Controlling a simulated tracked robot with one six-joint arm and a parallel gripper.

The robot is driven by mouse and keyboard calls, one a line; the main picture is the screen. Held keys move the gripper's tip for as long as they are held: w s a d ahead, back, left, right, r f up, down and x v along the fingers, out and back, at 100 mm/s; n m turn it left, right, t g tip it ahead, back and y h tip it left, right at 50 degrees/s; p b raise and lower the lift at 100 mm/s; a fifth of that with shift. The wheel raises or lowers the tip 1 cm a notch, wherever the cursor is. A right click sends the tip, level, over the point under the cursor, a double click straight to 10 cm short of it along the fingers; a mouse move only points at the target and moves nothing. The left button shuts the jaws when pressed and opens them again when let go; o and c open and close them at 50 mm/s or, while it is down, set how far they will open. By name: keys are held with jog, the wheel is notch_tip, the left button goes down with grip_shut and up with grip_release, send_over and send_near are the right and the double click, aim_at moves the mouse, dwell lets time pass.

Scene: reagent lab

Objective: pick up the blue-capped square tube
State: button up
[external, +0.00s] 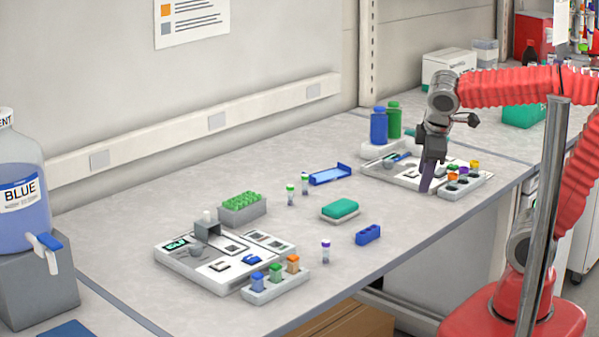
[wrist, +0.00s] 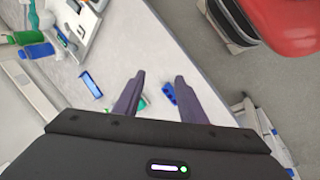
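The blue-capped square tube (external: 258,281) stands upright in a small white rack (external: 280,290) at the front left of the bench. A green-capped tube (external: 275,272) and an orange-capped tube (external: 293,265) stand beside it in the same rack. My gripper (external: 427,188) is far to the right of it, by the right-hand tray. Its two purple fingers also show in the wrist view (wrist: 159,78), spread apart with nothing between them. I cannot make out the blue-capped square tube in the wrist view.
A white instrument tray (external: 185,268) lies directly behind the rack. Another rack (external: 452,192) with coloured caps is beside my gripper.

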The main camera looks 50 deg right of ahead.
jog(key=w+a+r+n+t+h, duration=0.1)
jog(key=w+a+n+t+h, duration=0.15)
jog(key=w+a+n, duration=0.45)
jog(key=w+a+r+n+t+h, duration=0.15)
jog(key=a+n+t, duration=0.25)
jog(key=a+n, duration=0.5)
jog(key=s+a+n+t+y, duration=0.35)
jog(key=a+n, duration=0.25)
jog(key=a, duration=0.8)
jog(key=s+a+n+t+y, duration=0.35)
jog(key=a+n, duration=0.35)
jog(key=a, duration=0.7)
send_near(262, 280)
jog(key=shift+w+f+m+t, duration=0.3)
jog(key=shift+w+f+t, duration=0.05)
jog(key=shift+w, duration=0.25)
jog(key=w, duration=0.8)
jog(key=shift+w, duration=0.3)
